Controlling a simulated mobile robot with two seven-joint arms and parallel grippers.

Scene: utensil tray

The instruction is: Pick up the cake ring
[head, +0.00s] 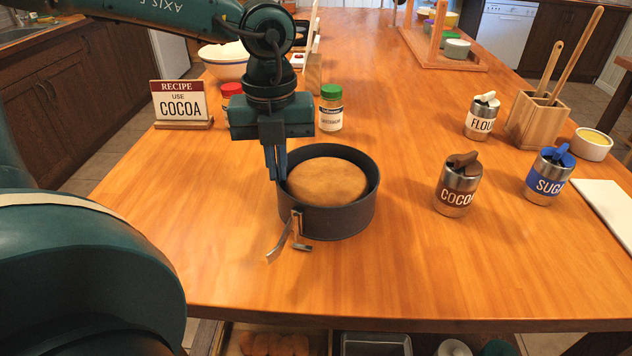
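The cake ring (340,221) is a dark grey round tin wall standing upright on the wooden table, with a golden-brown cake (327,182) inside it. A metal latch (290,238) sticks out from its front left side and appears swung open. My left gripper (276,178) points down at the ring's left rim, its two narrow fingers close together. The fingertips are at or very near the rim. I cannot tell whether they pinch the wall or stand just beside it. My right gripper is not in view.
A green-lidded jar (331,108) stands behind the ring, and a recipe sign (182,104) stands at the back left. Cocoa (456,190), sugar (546,180) and flour (481,120) canisters stand to the right. The table in front of the ring is clear up to its edge.

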